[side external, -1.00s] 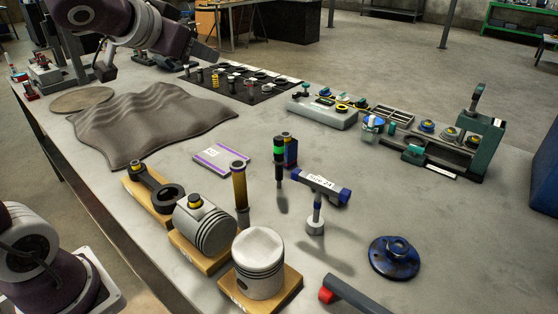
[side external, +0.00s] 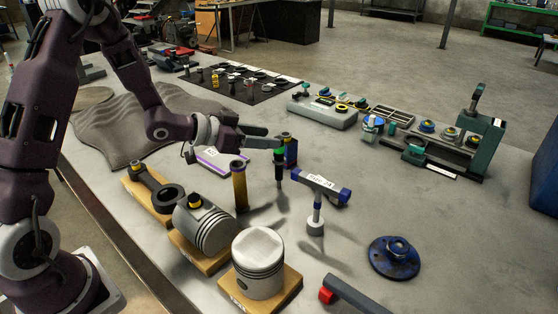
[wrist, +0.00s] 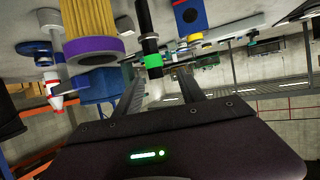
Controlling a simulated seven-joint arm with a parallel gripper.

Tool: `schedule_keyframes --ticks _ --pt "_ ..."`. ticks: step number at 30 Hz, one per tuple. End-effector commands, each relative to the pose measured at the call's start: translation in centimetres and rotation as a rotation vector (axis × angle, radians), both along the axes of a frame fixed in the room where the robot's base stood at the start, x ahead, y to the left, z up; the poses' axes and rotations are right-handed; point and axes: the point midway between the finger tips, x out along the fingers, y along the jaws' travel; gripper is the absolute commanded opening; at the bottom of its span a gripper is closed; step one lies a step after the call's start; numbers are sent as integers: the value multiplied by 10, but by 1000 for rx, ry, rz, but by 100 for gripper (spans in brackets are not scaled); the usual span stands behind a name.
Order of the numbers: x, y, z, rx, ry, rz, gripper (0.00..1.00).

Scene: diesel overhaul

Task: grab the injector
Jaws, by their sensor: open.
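The likely injector, a slim black upright part with a green band (side external: 279,172), stands on the bench just beyond my gripper (side external: 272,138). My gripper is open, reaching in from the left with its fingers close to the injector's top. In the wrist view, the injector (wrist: 148,35) and its green band appear between the lines of the two fingers (wrist: 162,76), near their tips. I see no grip on it; whether a finger touches it is unclear.
A yellow cylinder with a purple top (side external: 240,188) stands close on the near-left side. Pistons (side external: 258,262) stand in front.

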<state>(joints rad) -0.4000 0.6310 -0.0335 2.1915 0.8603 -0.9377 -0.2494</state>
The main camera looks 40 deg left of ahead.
Motion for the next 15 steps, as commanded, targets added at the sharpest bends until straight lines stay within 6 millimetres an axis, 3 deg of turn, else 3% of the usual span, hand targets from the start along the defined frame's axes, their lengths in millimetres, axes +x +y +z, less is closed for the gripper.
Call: schedule_keyframes --ticks 1,5,15 --pt "0 0 -13 -4 6 0 47" --pt "4 -2 -26 2 -2 -2 47" --pt "51 -27 -44 3 -3 -5 47"
